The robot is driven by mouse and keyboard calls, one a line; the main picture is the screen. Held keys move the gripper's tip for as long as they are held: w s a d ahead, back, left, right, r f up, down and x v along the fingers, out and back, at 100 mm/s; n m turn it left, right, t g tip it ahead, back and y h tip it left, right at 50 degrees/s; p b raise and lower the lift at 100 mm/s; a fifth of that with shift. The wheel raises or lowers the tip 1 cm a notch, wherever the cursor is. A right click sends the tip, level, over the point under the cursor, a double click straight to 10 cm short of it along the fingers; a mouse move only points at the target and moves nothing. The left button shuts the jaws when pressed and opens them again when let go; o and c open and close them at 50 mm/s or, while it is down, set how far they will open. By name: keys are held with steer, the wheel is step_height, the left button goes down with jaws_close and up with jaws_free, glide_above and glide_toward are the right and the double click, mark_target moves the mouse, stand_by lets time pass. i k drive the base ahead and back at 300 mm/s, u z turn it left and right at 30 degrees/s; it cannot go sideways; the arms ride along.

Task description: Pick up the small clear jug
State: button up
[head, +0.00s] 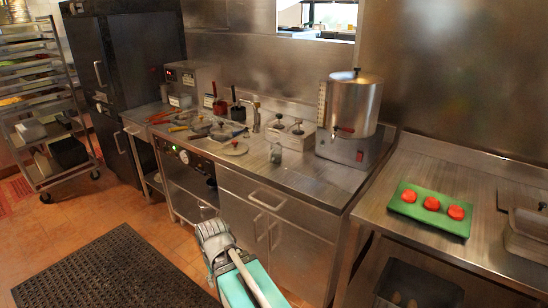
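A small clear jug (276,154) stands on the steel counter (318,180), near the front edge and left of the large steel urn. It is small in the picture, and its handle cannot be made out. Part of my own arm shows at the bottom middle, below and in front of the counter, well apart from the jug. My gripper's fingers cannot be made out in the head view.
A steel urn (350,105) stands right of the jug. Pot lids (233,148) and utensils lie to its left, and a tap (256,115) is behind. A green tray (430,208) with red slices is on the right counter. A rack (45,100) stands far left. A dark mat (115,275) lies on the floor.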

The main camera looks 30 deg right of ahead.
mark_target(275, 155)
steer(key=z, duration=0.1)
steer(key=i, duration=1)
steer(key=u, duration=0.05)
